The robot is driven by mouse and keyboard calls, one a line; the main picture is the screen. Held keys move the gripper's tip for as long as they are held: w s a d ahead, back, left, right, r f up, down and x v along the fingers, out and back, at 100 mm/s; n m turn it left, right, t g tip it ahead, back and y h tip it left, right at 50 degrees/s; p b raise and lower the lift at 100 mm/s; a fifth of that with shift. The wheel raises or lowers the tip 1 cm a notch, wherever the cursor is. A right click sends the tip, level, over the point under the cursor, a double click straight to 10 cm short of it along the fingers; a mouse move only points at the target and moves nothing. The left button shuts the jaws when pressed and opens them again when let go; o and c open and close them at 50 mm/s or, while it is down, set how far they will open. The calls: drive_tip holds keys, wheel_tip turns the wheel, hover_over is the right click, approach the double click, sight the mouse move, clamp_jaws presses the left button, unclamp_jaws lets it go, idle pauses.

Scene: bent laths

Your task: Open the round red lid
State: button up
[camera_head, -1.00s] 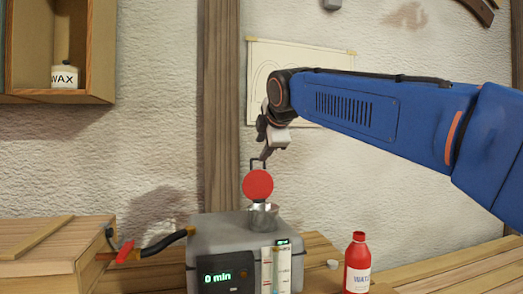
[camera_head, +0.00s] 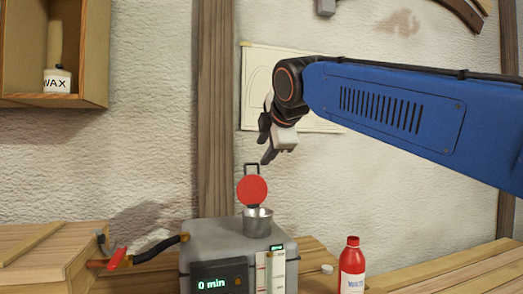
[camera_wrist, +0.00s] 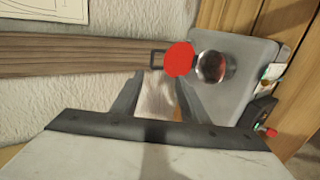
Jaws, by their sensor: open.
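The round red lid (camera_head: 252,190) stands upright, swung open at the back of a small metal filler cup (camera_head: 257,220) on top of a grey box (camera_head: 210,235). A dark loop handle rises above the lid. My gripper (camera_head: 268,158) is above the lid, apart from it. In the wrist view the red lid (camera_wrist: 180,59) and the open metal cup (camera_wrist: 212,66) lie beyond the two spread fingers (camera_wrist: 155,88). The fingers are open with nothing between them.
A red bottle (camera_head: 352,266) stands right of the box, with a small white cap (camera_head: 327,269) beside it. A lever with a red grip (camera_head: 117,259) sticks out on the left. A wooden shelf (camera_head: 92,60) holds a wax jar (camera_head: 57,81). A wooden post (camera_head: 214,110) stands behind.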

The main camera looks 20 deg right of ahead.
drive_tip(key=s, duration=0.6)
drive_tip(key=shift+s+r, duration=0.25)
drive_tip(key=shift+r, duration=0.2)
drive_tip(key=s+d+f+m+g, duration=0.2)
drive_tip(key=s+f+m, duration=0.4)
drive_tip(key=f, duration=1)
drive_tip(key=s+d+f+m+g, duration=0.2)
drive_tip(key=s+f+m, duration=0.4)
drive_tip(key=f, duration=0.9)
drive_tip(key=s+d+f+m+g, duration=0.3)
drive_tip(key=s+f+m, duration=0.3)
drive_tip(key=f, duration=1)
drive_tip(key=s, duration=0.3)
drive_tip(key=shift+f, duration=0.35)
